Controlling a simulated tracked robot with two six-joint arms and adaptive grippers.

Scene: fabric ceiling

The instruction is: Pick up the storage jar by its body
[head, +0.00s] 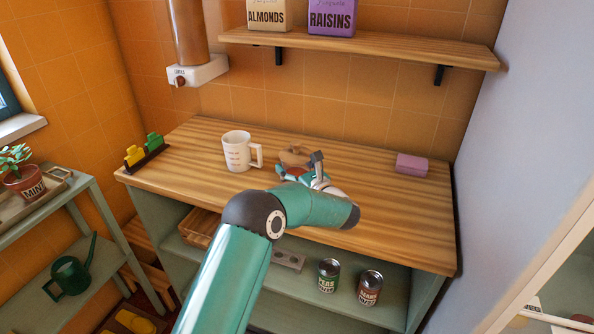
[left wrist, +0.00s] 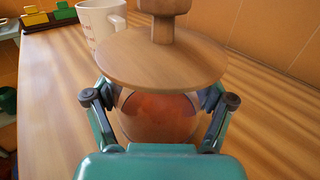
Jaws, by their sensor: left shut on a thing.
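The storage jar (left wrist: 158,117) has a reddish-brown see-through body and a round wooden lid (left wrist: 160,60) with a knob. It stands upright on the wooden counter in the left wrist view. In the head view its lid (head: 294,154) shows just behind my gripper, and most of the body is hidden. My left gripper (head: 305,172) is shut on the jar's body below the lid, with a finger on each side, as the left wrist view (left wrist: 162,98) shows. I cannot tell whether the jar's base touches the counter. My right gripper is not in view.
A white measuring mug (head: 238,151) stands left of the jar. A pink-purple block (head: 412,164) lies right on the counter (head: 375,200). Yellow and green clips (head: 145,150) sit at the left end. A shelf (head: 370,48) with boxes hangs above. Two cans stand below the counter.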

